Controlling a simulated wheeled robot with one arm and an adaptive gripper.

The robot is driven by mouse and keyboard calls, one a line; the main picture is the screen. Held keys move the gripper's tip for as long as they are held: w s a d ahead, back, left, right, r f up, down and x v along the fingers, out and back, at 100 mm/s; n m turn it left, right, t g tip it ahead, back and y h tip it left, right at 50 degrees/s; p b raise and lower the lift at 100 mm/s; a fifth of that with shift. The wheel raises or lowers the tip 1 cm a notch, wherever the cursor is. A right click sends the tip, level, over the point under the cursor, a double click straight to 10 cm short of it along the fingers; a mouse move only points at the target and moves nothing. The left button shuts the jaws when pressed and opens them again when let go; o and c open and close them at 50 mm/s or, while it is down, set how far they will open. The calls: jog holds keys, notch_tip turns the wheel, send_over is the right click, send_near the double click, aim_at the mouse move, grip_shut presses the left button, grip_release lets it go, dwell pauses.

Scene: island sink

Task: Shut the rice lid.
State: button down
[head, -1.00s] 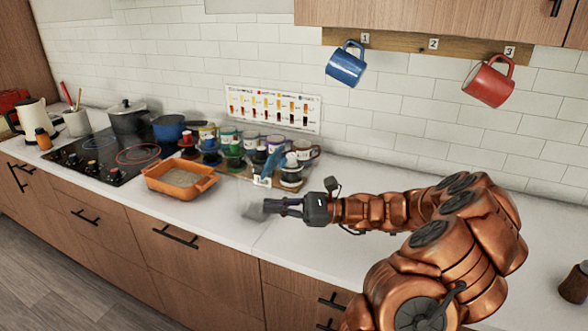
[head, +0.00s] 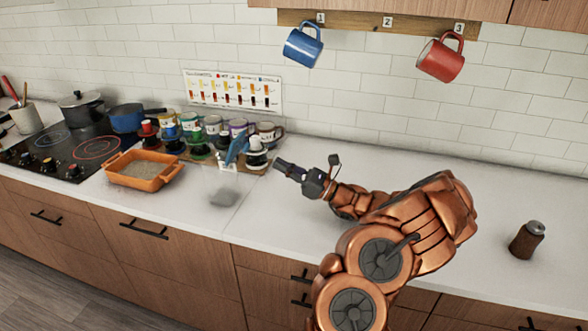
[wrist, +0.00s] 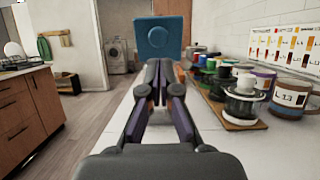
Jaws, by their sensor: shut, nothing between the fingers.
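The rice container (head: 222,188) is a clear box with grey contents low inside, on the counter in the head view. Its blue lid (head: 237,148) stands raised at the container's back edge, tilted open. In the wrist view the lid (wrist: 162,38) is a blue square straight ahead, behind and above my fingertips. My gripper (head: 280,165) is shut and empty, to the right of the lid and above the counter, with a visible gap to it in the head view. In the wrist view the fingers (wrist: 159,72) hide most of the container.
A wooden board (wrist: 240,122) with several coffee drippers and mugs (wrist: 287,97) lies close on the right in the wrist view. An orange baking dish (head: 143,172) sits left of the container. The counter to the right is mostly clear, with a brown grinder (head: 527,240).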

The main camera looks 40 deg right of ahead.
jog(key=p+x, duration=0.2)
jog(key=x, duration=0.5)
jog(key=shift+w+a, duration=0.15)
jog(key=shift+w, duration=0.1)
jog(key=shift+a+r, duration=0.1)
jog(key=shift+r, duration=0.15)
